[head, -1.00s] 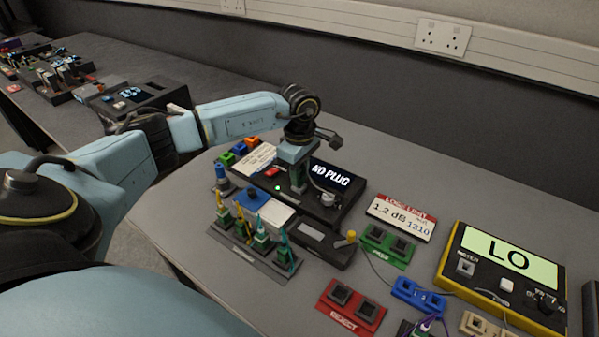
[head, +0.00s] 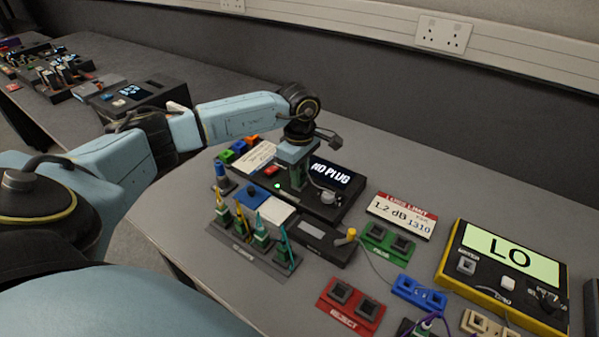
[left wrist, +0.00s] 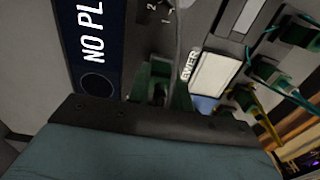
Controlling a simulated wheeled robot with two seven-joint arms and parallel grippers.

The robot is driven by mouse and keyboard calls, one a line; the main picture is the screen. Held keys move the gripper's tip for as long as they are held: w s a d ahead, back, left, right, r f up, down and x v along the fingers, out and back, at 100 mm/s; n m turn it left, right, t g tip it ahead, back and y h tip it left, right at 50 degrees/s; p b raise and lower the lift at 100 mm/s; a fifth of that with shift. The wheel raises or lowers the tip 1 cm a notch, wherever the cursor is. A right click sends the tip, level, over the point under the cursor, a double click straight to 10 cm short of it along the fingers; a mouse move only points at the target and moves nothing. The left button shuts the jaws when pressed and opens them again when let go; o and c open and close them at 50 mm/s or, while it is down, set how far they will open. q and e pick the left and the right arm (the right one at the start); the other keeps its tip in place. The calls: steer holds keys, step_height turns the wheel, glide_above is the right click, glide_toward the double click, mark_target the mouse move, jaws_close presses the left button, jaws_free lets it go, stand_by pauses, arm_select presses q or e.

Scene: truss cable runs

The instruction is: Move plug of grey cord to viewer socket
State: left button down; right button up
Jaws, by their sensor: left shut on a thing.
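The viewer (head: 350,203) is a black box with a lit display (head: 331,173) reading "NO PLUG". My left gripper (head: 299,184) points down over its near part, beside the display. In the left wrist view the green fingers (left wrist: 162,92) are shut on a small dark plug, mostly hidden between them. A grey cord (left wrist: 178,38) runs up from there. The viewer label (left wrist: 190,66) is partly covered beside the fingers. The viewer socket is hidden by the gripper, so I cannot tell whether the plug is in it. My right gripper is not in view.
A rack (head: 243,254) with several green plugs on coloured cords stands nearest. A blue button (head: 252,195) and white pad (head: 277,212) lie behind it. Green (head: 388,239), red (head: 351,304) and blue (head: 418,294) socket blocks and a yellow meter (head: 503,274) reading "LO" are at right.

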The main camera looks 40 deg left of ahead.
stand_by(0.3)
arm_select(q)
steer(key=c, duration=1.2)
jaws_free()
steer(key=shift+r+p, duration=1.8)
steer(key=shift+r, duration=0.7)
steer(key=shift+r, duration=0.1)
steer(key=shift+r+p, duration=1.45)
steer(key=shift+r, duration=0.5)
steer(key=shift+f, duration=0.1)
